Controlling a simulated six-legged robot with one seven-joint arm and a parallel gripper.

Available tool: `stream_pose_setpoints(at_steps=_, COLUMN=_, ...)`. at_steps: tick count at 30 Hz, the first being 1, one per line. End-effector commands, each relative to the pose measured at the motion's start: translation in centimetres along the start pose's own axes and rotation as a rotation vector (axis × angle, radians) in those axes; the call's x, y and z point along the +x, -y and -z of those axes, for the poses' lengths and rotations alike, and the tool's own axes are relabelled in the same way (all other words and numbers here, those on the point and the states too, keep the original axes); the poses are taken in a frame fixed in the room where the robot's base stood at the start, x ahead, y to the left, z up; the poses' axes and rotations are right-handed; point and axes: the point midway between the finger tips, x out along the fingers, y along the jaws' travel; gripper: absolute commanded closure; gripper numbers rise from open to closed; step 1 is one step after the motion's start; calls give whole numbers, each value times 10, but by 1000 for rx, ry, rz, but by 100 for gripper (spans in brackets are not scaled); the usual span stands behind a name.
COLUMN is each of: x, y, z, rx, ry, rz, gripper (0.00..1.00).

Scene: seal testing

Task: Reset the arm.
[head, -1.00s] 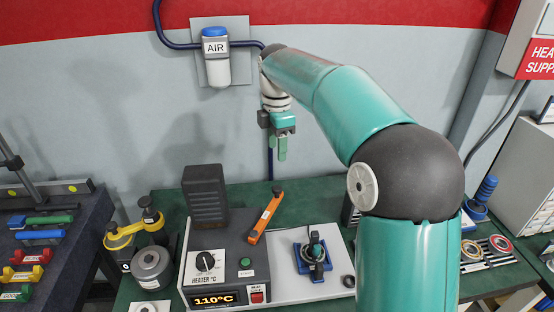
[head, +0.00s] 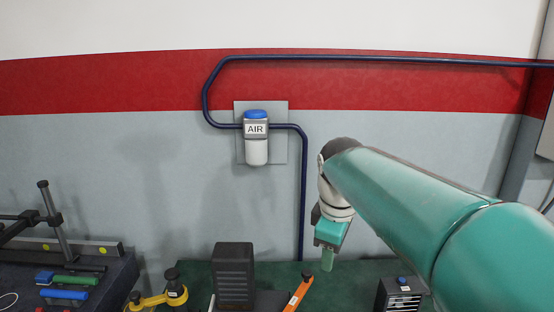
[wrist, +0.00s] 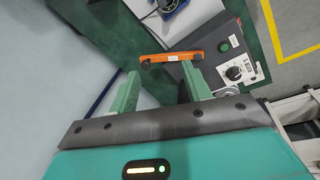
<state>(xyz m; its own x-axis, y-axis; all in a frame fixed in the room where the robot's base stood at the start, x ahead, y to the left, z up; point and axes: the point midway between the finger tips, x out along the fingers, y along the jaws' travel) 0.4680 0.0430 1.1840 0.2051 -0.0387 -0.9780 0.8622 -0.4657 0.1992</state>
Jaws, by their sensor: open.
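My arm reaches in from the lower right in the head view. My gripper (head: 328,262) hangs at its end, pointing down in front of the grey wall, near the back edge of the green bench (head: 355,272). In the wrist view my gripper (wrist: 161,78) shows its two green fingers apart. Nothing is held between them. An orange-handled tool (wrist: 172,57) lies beyond the fingertips, apart from them. The same tool (head: 299,291) shows in the head view, left of my gripper.
A dark finned block (head: 234,275) and a yellow-and-black tool (head: 160,297) stand left on the bench. A dark box (head: 400,295) stands right. The AIR unit (head: 256,138) and blue pipe (head: 303,190) are on the wall. The heater box (wrist: 215,62) shows in the wrist view.

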Motion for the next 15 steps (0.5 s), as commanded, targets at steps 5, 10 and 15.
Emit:
stream_pose_setpoints(at_steps=5, x=-6, y=44, z=-41, rx=302, ry=-49, rz=-67, gripper=52)
stream_pose_setpoints(at_steps=10, x=2, y=85, z=-77, rx=597, ry=-121, rz=-110, gripper=52)
stream_pose_setpoints(at_steps=15, x=19, y=124, z=-108, rx=876, ry=-208, rz=-127, gripper=52)
